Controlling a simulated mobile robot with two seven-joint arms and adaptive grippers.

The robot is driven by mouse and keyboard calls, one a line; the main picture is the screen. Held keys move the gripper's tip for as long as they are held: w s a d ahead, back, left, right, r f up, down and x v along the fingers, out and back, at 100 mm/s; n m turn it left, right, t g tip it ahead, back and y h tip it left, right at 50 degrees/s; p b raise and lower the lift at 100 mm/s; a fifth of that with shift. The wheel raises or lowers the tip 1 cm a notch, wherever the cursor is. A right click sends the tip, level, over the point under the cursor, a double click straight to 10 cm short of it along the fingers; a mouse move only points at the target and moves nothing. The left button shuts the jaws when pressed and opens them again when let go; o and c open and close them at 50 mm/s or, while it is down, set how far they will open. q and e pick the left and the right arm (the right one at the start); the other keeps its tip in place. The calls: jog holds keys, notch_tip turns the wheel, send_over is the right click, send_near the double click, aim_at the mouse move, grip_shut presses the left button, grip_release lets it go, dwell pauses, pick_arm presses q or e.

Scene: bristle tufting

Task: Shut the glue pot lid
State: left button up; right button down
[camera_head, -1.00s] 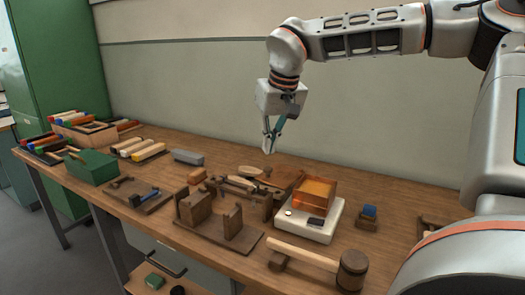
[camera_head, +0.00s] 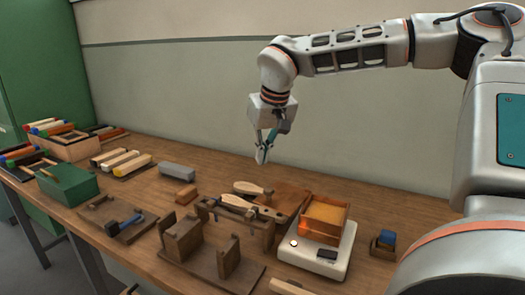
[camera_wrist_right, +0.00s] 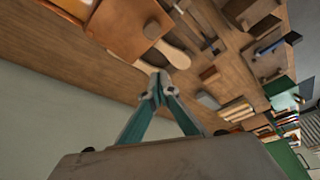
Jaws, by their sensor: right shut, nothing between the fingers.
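The glue pot (camera_head: 327,215) is an orange square box on a white base (camera_head: 335,262) with a knob and a dark panel. Its top is open and shows tan contents. A brown panel, seemingly the lid (camera_head: 284,196), is tipped open to the left of the box. In the right wrist view the lid (camera_wrist_right: 118,28) has a dark round knob, beside the pot's orange edge (camera_wrist_right: 72,7). My right gripper (camera_head: 262,156) is shut and empty, above and left of the lid, apart from it. It also shows in the wrist view (camera_wrist_right: 158,86). My left gripper is not in view.
A wooden-handled tool (camera_head: 250,188) lies just left of the lid. A wooden clamp block (camera_head: 200,250) stands in front. A small blue-topped block (camera_head: 385,242) is right of the pot. A green box (camera_head: 68,184) and brushes are at left. Space above the bench is clear.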

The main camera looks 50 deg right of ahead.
aim_at(283, 192)
jog(key=f, duration=0.2)
jog(key=s+f, duration=0.1)
jog(key=f, duration=0.2)
jog(key=shift+a+f, duration=0.2)
jog(key=shift+s+a, duration=0.1)
jog(key=shift+s, duration=0.25)
jog(key=shift+f, duration=0.3)
jog(key=shift+s, duration=0.1)
jog(key=shift+r, duration=0.1)
